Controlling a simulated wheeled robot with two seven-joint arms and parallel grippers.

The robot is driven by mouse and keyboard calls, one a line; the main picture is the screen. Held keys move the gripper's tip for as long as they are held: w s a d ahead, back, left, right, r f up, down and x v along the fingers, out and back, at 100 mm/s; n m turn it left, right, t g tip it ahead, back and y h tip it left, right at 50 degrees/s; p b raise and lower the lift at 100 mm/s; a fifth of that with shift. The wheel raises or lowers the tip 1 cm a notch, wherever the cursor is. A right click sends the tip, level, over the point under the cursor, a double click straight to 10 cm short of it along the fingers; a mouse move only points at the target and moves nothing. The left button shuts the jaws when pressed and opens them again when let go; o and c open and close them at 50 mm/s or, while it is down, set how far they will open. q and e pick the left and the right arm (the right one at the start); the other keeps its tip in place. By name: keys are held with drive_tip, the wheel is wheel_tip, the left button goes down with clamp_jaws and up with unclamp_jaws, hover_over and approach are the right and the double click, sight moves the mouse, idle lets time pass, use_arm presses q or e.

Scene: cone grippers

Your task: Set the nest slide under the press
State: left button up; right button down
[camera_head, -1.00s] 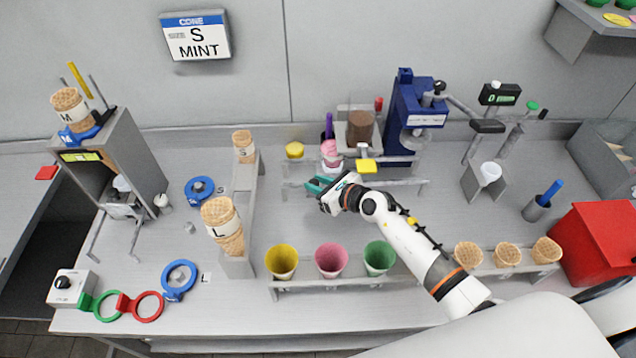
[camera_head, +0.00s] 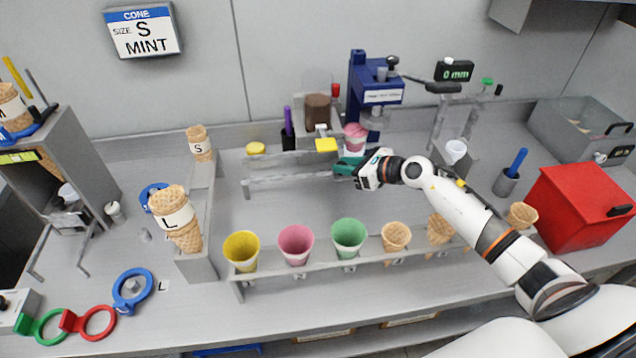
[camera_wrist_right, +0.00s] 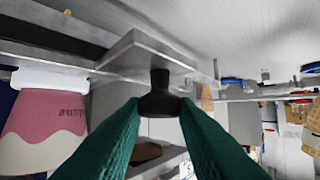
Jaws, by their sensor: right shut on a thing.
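The nest slide shows in the right wrist view as a grey plate (camera_wrist_right: 150,52) with a black knob (camera_wrist_right: 160,95). My right gripper (camera_wrist_right: 160,112) is shut on this knob. In the head view my right gripper (camera_head: 350,168) is at the front of the rail (camera_head: 285,182). A pink and white cup (camera_head: 355,137) stands just behind the gripper, and it also shows at the left of the wrist view (camera_wrist_right: 45,125). The blue press (camera_head: 372,92) stands behind the cup. The cup is close to the press's lower end; I cannot tell whether they line up. My left gripper is not in view.
Yellow blocks (camera_head: 326,145) sit at the rail, left of the cup. A brown-filled container (camera_head: 317,112) stands behind. A front rack holds coloured cups (camera_head: 296,245) and waffle cones (camera_head: 396,238). A red box (camera_head: 585,207) stands at the right.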

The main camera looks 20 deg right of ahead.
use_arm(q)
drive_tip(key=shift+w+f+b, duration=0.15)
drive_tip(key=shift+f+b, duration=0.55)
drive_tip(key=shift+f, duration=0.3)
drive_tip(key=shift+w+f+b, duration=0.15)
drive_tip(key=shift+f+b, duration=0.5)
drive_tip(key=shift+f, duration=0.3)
use_arm(e)
drive_tip(key=shift+s+d, duration=0.25)
drive_tip(key=shift+d, duration=0.55)
drive_tip(key=shift+s+d, duration=0.2)
drive_tip(key=shift+d, duration=0.65)
drive_tip(key=shift+s+d, duration=0.25)
drive_tip(key=shift+d, duration=0.55)
drive_tip(key=c, duration=1.4)
unclamp_jaws()
drive_tip(key=shift+d, duration=0.1)
drive_tip(key=shift+o, duration=1.3)
drive_tip(key=shift+s+d, duration=0.1)
